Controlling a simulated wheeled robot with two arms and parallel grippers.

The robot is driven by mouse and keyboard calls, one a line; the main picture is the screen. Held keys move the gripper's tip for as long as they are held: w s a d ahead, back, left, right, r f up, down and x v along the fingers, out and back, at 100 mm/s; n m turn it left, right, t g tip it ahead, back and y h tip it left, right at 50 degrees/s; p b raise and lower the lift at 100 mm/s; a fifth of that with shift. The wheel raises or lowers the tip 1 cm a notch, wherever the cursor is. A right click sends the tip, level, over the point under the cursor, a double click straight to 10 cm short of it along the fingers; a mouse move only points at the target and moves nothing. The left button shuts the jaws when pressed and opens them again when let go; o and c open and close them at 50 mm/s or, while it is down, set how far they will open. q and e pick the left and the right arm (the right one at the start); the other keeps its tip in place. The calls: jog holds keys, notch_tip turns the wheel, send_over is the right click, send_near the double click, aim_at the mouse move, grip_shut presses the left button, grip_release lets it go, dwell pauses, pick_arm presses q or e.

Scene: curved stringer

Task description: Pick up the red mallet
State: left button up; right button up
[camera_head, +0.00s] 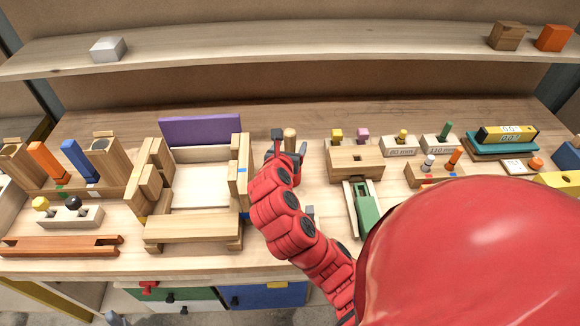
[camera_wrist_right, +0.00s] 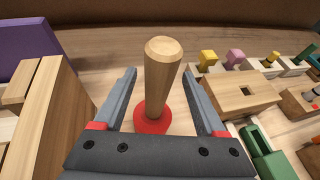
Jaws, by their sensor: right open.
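The red mallet stands on its head, its light wooden handle (camera_wrist_right: 162,75) pointing up and its round red head (camera_wrist_right: 152,117) down on the bench. In the head view its handle (camera_head: 290,138) shows just behind my right gripper, and its head is hidden there. My right gripper (camera_head: 288,147) is open. In the right wrist view its two grey fingers (camera_wrist_right: 160,76) lie on either side of the handle, with a visible gap on both sides. My left gripper is not in view.
A wooden frame assembly (camera_head: 247,172) with a purple panel (camera_head: 201,130) stands close to the left. A wooden block with a slot (camera_head: 355,160) and a green tool (camera_head: 366,208) are to the right. A shelf (camera_head: 300,50) runs above the back.

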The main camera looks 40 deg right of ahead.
jog(key=shift+p+x, duration=0.35)
jog(key=shift+x, duration=1.4)
grip_shut()
